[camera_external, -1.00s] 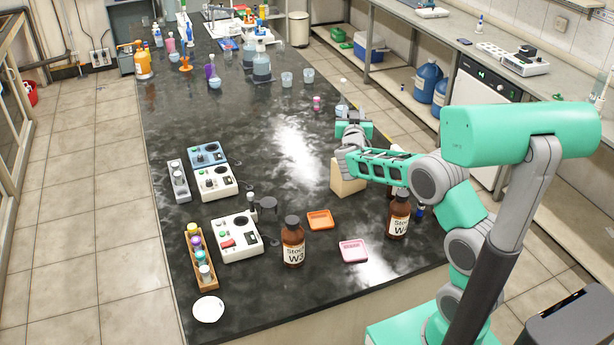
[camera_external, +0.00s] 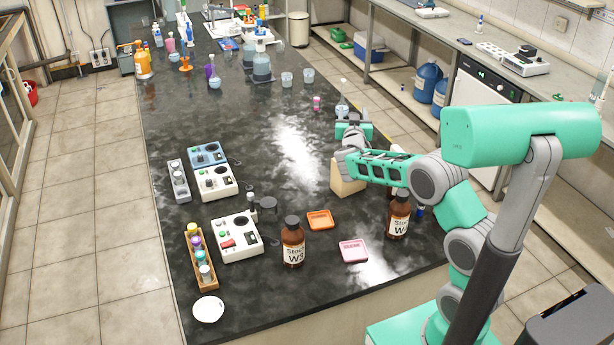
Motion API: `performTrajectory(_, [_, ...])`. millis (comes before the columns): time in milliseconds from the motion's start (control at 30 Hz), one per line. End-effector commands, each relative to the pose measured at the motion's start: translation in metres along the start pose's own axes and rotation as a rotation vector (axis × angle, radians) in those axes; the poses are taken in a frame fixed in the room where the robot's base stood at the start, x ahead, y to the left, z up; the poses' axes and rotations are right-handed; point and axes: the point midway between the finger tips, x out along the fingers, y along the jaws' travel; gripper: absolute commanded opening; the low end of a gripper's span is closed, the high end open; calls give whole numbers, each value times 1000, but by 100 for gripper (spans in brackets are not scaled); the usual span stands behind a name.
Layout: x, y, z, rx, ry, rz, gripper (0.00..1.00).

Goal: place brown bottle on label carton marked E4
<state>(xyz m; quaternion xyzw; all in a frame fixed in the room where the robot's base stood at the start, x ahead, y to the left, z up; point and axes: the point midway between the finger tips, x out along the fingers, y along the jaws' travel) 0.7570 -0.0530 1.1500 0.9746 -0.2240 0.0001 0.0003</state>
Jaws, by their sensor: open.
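A brown bottle (camera_external: 293,243) with a white label reading "W3" stands upright near the front middle of the dark bench. A second brown bottle (camera_external: 398,217) with a similar label stands upright to its right, near the bench's right edge. Another brown shape behind my forearm is mostly hidden. A beige carton (camera_external: 345,180) sits on the bench beneath my wrist, partly covered by the arm; no E4 mark is legible on it. My gripper (camera_external: 353,130) is above and just behind the carton, away from both labelled bottles. It is open, with nothing visibly held; its fingertips are hard to make out.
An orange tray (camera_external: 320,220) and a pink tray (camera_external: 353,251) lie between the labelled bottles. White devices (camera_external: 237,238) and a wooden vial rack (camera_external: 201,258) stand at left. A clear flask (camera_external: 342,107) is behind my gripper. The bench middle is clear.

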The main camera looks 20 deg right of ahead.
Motion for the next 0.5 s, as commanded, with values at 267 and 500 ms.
performTrajectory(267, [-63,-2,3,1,2,-5,57])
performTrajectory(500, [-112,-2,1,1,1,-4,57])
